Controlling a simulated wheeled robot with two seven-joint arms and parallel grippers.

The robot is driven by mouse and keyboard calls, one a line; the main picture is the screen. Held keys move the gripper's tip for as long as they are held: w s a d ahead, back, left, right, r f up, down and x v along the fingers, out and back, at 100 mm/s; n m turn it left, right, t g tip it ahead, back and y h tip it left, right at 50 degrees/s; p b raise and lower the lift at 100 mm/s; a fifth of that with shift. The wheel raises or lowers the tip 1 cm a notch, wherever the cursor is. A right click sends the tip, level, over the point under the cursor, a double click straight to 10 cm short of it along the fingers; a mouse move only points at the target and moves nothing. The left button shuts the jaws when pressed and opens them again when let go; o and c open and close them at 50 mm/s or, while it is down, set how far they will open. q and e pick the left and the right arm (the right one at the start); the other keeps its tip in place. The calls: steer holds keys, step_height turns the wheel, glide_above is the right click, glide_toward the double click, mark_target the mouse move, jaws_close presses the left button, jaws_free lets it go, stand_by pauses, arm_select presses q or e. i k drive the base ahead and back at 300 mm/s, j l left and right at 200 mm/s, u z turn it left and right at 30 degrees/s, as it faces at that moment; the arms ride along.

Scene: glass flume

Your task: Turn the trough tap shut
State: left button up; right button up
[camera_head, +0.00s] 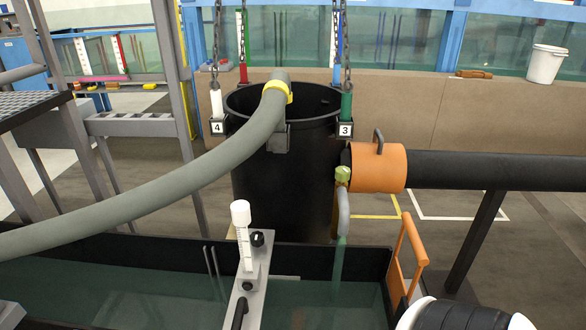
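The tap with a yellow-green body (343,174) sits at the left end of the orange collar (379,168) on the black pipe. A grey curved spout (343,210) hangs below it. A pale green stream runs from the spout down into the long black trough (310,262), which holds greenish water. A dark grey lever-like handle (379,140) stands up on top of the orange collar. I cannot tell which part turns the tap. Neither of my grippers shows in the head view.
A black barrel (275,195) hangs by chains behind the tap. A thick grey hose (170,180) arcs from its rim to the left. An orange handle (408,245) rises at the trough's right end. A bracket with a white-capped tube (243,235) crosses the trough. A black pipe (490,170) extends right.

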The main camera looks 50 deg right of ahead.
mark_target(342, 173)
steer(key=z, duration=1.85)
